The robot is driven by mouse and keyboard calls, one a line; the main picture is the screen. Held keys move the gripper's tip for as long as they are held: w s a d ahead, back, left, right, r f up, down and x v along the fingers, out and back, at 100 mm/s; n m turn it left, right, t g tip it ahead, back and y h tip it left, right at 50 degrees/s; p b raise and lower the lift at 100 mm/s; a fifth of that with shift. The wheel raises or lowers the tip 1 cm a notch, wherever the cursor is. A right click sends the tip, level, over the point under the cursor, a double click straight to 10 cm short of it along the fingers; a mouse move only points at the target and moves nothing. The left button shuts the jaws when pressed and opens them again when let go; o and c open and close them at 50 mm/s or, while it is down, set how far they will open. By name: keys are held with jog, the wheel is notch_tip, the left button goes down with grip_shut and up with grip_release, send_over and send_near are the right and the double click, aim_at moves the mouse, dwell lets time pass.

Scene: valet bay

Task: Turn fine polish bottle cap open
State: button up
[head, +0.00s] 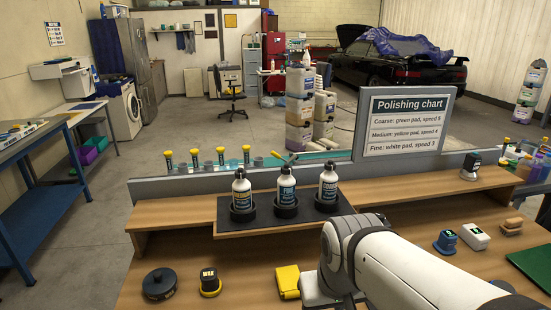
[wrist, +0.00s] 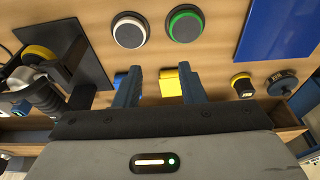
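Three white-topped bottles with dark caps stand upright in black ring holders on a dark mat (head: 262,229) on the raised shelf. The middle bottle (head: 286,186) has a blue label that seems to read "FINE"; its cap (head: 286,168) is on top. The left bottle (head: 241,190) has a yellow-marked label, and the right bottle (head: 328,186) has a darker blue label. My gripper (wrist: 159,86) is open, its two blue fingers apart with nothing held. It is low over the bench in front of the shelf, apart from the bottles. In the head view my arm hides the fingers.
A yellow block (head: 288,281) lies beside my gripper. White (wrist: 129,30) and green-rimmed (wrist: 186,25) discs show in the wrist view. The polishing chart (head: 404,123) rises behind the shelf.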

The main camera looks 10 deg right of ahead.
jog(key=shift+a, duration=0.35)
jog(key=shift+o, duration=0.7)
jog(key=shift+r, duration=0.15)
jog(key=shift+o, duration=0.9)
jog(key=w+d+r+m+p, duration=0.1)
jog(key=w+r+m+p, duration=0.1)
jog(key=w+r, duration=0.3)
jog(key=shift+w+d+r+m+p, duration=0.25)
jog(key=shift+w+r+m+p, duration=0.1)
jog(key=shift+p, duration=0.1)
notch_tip(320, 180, up, 12)
jog(key=m+g+p, duration=0.3)
jog(key=m+p, duration=0.9)
jog(key=m, duration=0.5)
send_over(287, 168)
jog(key=shift+w+f+m, duration=0.1)
jog(key=shift+w+m, duration=0.2)
jog(key=shift+m, duration=0.15)
jog(key=shift+w+f, duration=0.1)
jog(key=shift+f, duration=0.1)
notch_tip(287, 168, down, 8)
jog(key=shift+r+p, duration=0.25)
jog(key=shift+p, duration=0.55)
jog(key=shift+c, duration=0.5)
